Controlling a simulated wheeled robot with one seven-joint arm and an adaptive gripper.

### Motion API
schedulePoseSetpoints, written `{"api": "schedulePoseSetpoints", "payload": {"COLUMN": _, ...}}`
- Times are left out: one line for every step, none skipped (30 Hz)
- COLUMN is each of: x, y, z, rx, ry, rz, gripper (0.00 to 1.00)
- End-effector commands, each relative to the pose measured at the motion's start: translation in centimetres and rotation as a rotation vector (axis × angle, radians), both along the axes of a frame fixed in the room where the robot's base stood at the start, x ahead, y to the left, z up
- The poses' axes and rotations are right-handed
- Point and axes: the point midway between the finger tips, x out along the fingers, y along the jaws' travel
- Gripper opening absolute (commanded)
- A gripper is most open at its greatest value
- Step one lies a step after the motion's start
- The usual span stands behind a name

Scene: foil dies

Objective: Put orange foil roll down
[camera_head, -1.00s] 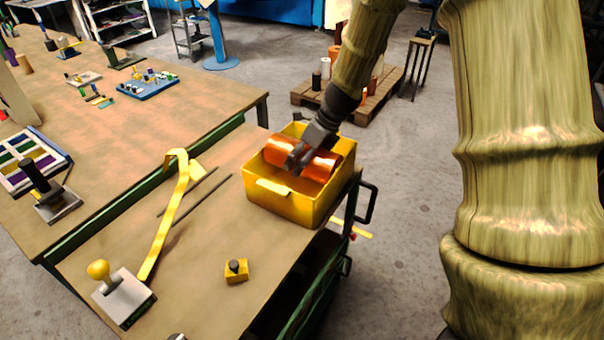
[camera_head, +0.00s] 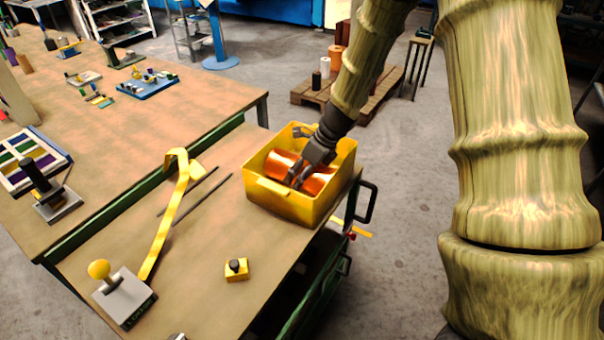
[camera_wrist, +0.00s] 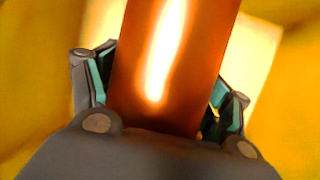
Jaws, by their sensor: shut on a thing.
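The orange foil roll (camera_head: 317,184) is a shiny copper-orange cylinder lying on its side inside the yellow bin (camera_head: 292,206), below the rim. My gripper (camera_head: 297,180) reaches down into the bin and is shut around the middle of the roll, hiding part of it. In the wrist view the roll (camera_wrist: 172,60) runs between the two fingers of my gripper (camera_wrist: 160,100), with yellow bin walls around it. I cannot tell whether the roll touches the bin floor.
The bin stands at the right end of a cart top (camera_head: 215,225). A yellow strip (camera_head: 168,220), dark rods and a small yellow block (camera_head: 237,270) lie left and in front. A pallet (camera_head: 350,101) with rolls is behind.

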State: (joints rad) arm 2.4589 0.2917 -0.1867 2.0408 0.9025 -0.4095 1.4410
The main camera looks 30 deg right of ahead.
Motion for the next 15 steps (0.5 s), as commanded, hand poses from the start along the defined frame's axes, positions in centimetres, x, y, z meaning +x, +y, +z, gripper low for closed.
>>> {"api": "schedulePoseSetpoints", "payload": {"x": 0.0, "y": -0.01, "z": -0.11, "rx": 0.0, "ry": 0.0, "rz": 0.0, "gripper": 0.8}}
{"api": "schedulePoseSetpoints", "payload": {"x": 0.0, "y": -0.02, "z": -0.08, "rx": 0.0, "ry": 0.0, "rz": 0.0, "gripper": 0.85}}
{"api": "schedulePoseSetpoints", "payload": {"x": 0.0, "y": -0.02, "z": -0.08, "rx": 0.0, "ry": 0.0, "rz": 0.0, "gripper": 0.92}}
{"api": "schedulePoseSetpoints", "payload": {"x": 0.0, "y": -0.02, "z": -0.08, "rx": 0.0, "ry": 0.0, "rz": 0.0, "gripper": 0.98}}
{"api": "schedulePoseSetpoints", "payload": {"x": -0.01, "y": -0.01, "z": -0.07, "rx": 0.0, "ry": 0.0, "rz": 0.0, "gripper": 0.99}}
{"api": "schedulePoseSetpoints", "payload": {"x": -0.01, "y": -0.01, "z": -0.07, "rx": 0.0, "ry": 0.0, "rz": 0.0, "gripper": 0.99}}
{"api": "schedulePoseSetpoints", "payload": {"x": 0.0, "y": -0.01, "z": -0.07, "rx": 0.0, "ry": 0.0, "rz": 0.0, "gripper": 0.99}}
{"api": "schedulePoseSetpoints", "payload": {"x": 0.0, "y": -0.01, "z": -0.07, "rx": 0.0, "ry": 0.0, "rz": 0.0, "gripper": 0.99}}
{"api": "schedulePoseSetpoints", "payload": {"x": 0.0, "y": -0.01, "z": -0.07, "rx": 0.0, "ry": 0.0, "rz": 0.0, "gripper": 0.99}}
{"api": "schedulePoseSetpoints", "payload": {"x": 0.0, "y": -0.01, "z": -0.07, "rx": 0.0, "ry": 0.0, "rz": 0.0, "gripper": 0.99}}
{"api": "schedulePoseSetpoints", "payload": {"x": 0.0, "y": -0.01, "z": -0.07, "rx": 0.0, "ry": 0.0, "rz": 0.0, "gripper": 0.99}}
{"api": "schedulePoseSetpoints", "payload": {"x": 0.0, "y": -0.01, "z": -0.07, "rx": 0.0, "ry": 0.0, "rz": 0.0, "gripper": 0.99}}
{"api": "schedulePoseSetpoints", "payload": {"x": 0.0, "y": -0.01, "z": -0.07, "rx": 0.0, "ry": 0.0, "rz": 0.0, "gripper": 0.99}}
{"api": "schedulePoseSetpoints", "payload": {"x": 0.0, "y": -0.01, "z": -0.07, "rx": 0.0, "ry": 0.0, "rz": 0.0, "gripper": 0.99}}
{"api": "schedulePoseSetpoints", "payload": {"x": 0.0, "y": -0.01, "z": -0.06, "rx": 0.0, "ry": 0.0, "rz": 0.0, "gripper": 0.99}}
